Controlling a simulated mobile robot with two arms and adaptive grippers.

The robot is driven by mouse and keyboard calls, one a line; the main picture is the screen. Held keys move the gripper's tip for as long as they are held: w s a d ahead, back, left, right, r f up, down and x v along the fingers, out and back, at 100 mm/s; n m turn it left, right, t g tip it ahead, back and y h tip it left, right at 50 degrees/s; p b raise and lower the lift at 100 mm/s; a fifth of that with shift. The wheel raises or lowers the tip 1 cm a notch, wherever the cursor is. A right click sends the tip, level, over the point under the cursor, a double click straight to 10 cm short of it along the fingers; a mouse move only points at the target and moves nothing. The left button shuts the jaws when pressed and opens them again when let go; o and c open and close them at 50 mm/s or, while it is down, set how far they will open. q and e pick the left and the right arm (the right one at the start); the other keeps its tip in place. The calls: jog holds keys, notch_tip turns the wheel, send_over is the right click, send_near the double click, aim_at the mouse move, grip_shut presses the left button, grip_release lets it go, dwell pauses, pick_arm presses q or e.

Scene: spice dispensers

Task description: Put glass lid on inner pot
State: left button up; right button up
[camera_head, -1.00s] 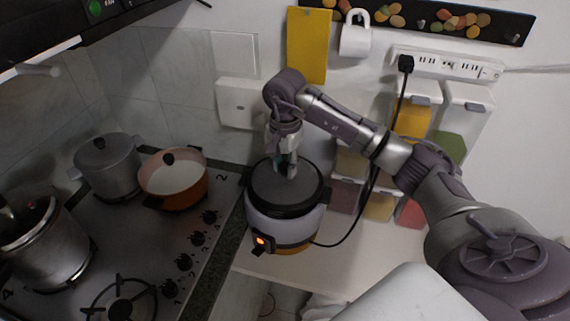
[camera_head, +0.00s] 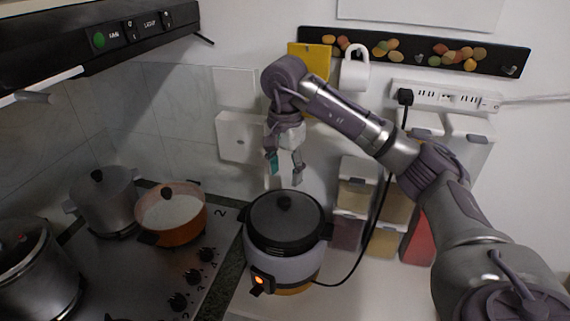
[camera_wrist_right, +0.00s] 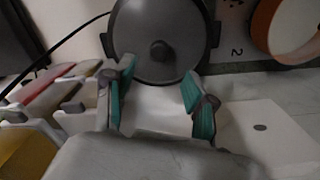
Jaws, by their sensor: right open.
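The rice cooker (camera_head: 284,268) stands on the counter right of the stove, with an orange light on its front. The round dark glass lid (camera_head: 285,212) with a small knob lies level on top of it and hides the inner pot. My right gripper (camera_head: 285,170) is open and empty, apart from the lid and above its back edge. In the right wrist view the lid (camera_wrist_right: 158,40) shows beyond the two teal-padded fingers (camera_wrist_right: 155,105), with nothing between them. My left gripper is not in view.
A stove on the left bears an orange pot (camera_head: 170,220), a grey pot (camera_head: 104,202) and a large steel pot (camera_head: 38,275). Spice dispensers (camera_head: 357,195) stand right of the cooker. A black cable runs from the power strip (camera_head: 440,96) to the cooker.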

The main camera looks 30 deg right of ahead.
jog(key=shift+r, duration=1.35)
